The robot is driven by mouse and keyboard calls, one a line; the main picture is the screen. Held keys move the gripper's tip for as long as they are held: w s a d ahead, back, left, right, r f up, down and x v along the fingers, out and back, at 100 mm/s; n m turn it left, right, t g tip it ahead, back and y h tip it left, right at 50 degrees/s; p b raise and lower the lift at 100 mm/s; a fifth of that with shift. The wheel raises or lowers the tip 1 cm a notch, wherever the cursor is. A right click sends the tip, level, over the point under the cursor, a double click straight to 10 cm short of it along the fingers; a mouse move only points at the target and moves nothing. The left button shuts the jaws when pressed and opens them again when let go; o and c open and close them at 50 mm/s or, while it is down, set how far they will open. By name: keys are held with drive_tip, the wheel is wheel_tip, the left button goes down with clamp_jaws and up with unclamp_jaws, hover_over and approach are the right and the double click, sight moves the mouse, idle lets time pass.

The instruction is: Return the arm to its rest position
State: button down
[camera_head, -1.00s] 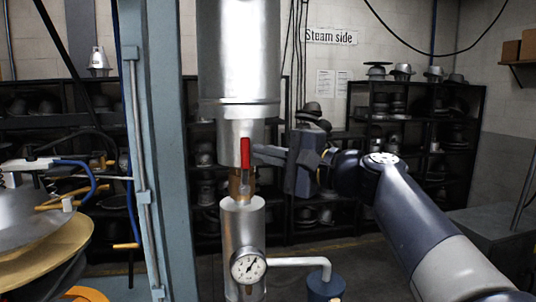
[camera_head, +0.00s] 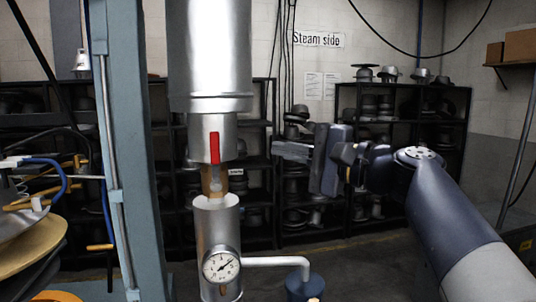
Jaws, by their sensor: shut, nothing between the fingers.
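My gripper (camera_head: 290,151) is on my arm that reaches in from the lower right. It points left toward the silver pipe (camera_head: 212,60) and stands clear of it in the picture. Its fingers are together with nothing between them. A red valve handle (camera_head: 214,147) hangs straight down on the front of the pipe, above a brass-coloured section (camera_head: 213,181). A gap shows between the fingertips and the handle.
A pressure gauge (camera_head: 221,266) sits on the lower pipe, with a white side pipe (camera_head: 275,262) leading to a blue vessel (camera_head: 305,287). A blue-grey column (camera_head: 128,150) stands left. Black shelves (camera_head: 410,135) with hat forms line the back wall.

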drive_tip(key=shift+b+v, duration=0.35)
drive_tip(key=shift+v, duration=1.65)
drive_tip(key=shift+a+r, duration=0.2)
